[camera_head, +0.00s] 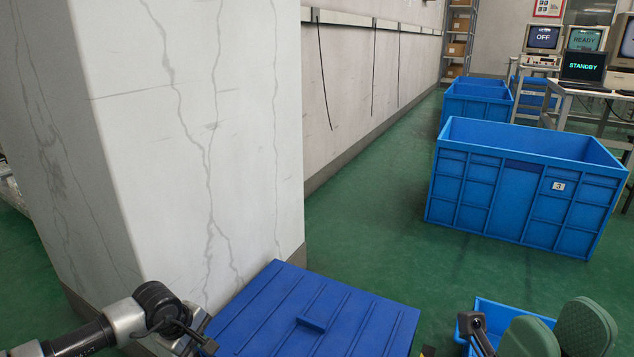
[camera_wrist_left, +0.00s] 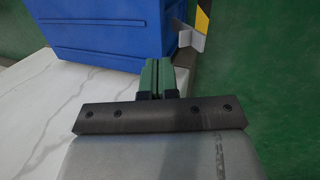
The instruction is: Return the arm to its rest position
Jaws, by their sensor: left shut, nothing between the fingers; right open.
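My left arm comes in at the bottom left of the head view, its wrist (camera_head: 150,310) between the cracked white pillar and a blue ribbed lid. In the left wrist view my left gripper (camera_wrist_left: 157,75) has its green fingers together with nothing between them. Its tips point toward a blue box (camera_wrist_left: 105,35); I cannot tell whether they touch it. My right gripper (camera_head: 557,330) is large and close at the bottom right of the head view. Its two rounded green fingers stand apart, empty. Most of the right arm is out of view.
The cracked pillar (camera_head: 200,130) stands close on the left. The blue ribbed lid (camera_head: 310,318) is in front. A large blue crate (camera_head: 520,195) marked 3 stands at right, others behind. A laptop (camera_head: 583,68) reads STANDBY. Green floor (camera_head: 375,225) is clear between wall and crate.

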